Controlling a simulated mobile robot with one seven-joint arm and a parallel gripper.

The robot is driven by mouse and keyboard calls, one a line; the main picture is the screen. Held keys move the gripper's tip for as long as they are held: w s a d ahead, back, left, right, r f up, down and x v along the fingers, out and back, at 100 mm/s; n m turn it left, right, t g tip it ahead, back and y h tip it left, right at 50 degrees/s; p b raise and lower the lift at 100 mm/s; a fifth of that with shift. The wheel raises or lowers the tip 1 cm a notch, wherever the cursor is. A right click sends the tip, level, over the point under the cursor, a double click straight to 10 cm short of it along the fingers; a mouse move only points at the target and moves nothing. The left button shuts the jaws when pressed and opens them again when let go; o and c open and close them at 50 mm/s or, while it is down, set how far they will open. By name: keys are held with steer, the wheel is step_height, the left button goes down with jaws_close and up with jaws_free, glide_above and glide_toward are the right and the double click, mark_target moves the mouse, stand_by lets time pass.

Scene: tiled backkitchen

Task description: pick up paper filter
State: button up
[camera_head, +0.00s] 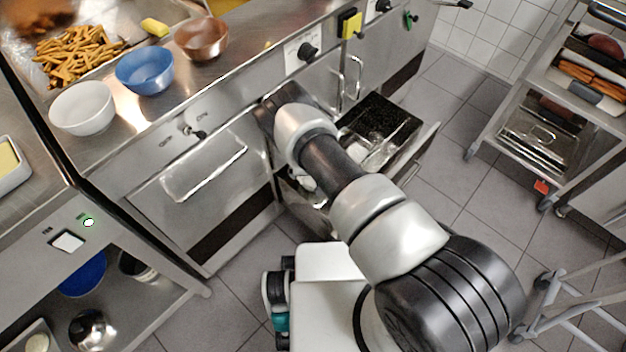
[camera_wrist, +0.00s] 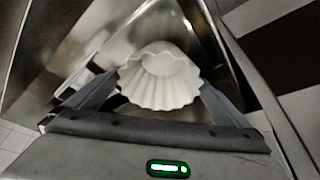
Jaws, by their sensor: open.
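The white fluted paper filter (camera_wrist: 160,80) shows in the middle of the wrist view, cup-shaped with its opening toward the upper side. It sits in or over a shiny metal drawer or container. My gripper (camera_wrist: 158,92) is open, with one dark finger on each side of the filter. The fingers overlap the filter's edges in the picture; I cannot tell whether they touch it. In the head view my arm reaches down to the open drawer (camera_head: 428,142) and hides the gripper. I cannot make out the filter for sure there.
The open drawer holds a black granular tray (camera_head: 380,124). Above it is a steel counter with a white bowl (camera_head: 82,108), a blue bowl (camera_head: 145,70), a copper bowl (camera_head: 202,38) and fries (camera_head: 80,55). A steel trolley (camera_head: 545,135) stands at right. The tiled floor between is clear.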

steer(key=x, duration=0.2)
steer(key=shift+w+f+b, duration=0.15)
steer(key=shift+f+b, duration=0.1)
steer(key=shift+b, duration=0.05)
steer(key=c, duration=0.7)
steer(key=shift+r, duration=0.1)
